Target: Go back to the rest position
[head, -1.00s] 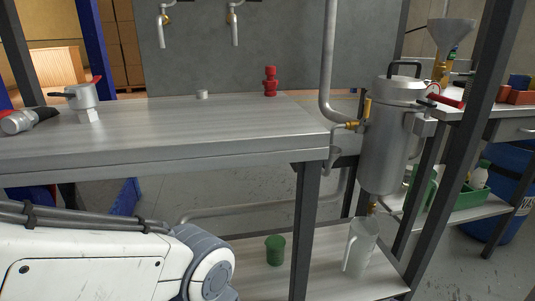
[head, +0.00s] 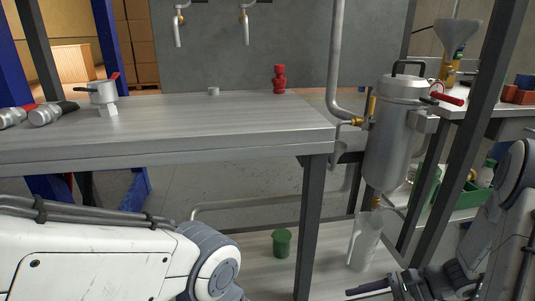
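My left arm comes in from the lower left, and its gripper is out of the picture. My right arm is at the lower right. My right gripper (head: 375,290) shows at the bottom edge, with a dark finger pointing left. It is partly cut off, so its opening cannot be told. It appears in front of the lower shelf, just below the clear jug (head: 364,242) in the picture. Nothing is seen held in it.
A green cup (head: 281,243) sits on the lower shelf (head: 325,260). Dark posts frame the right side.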

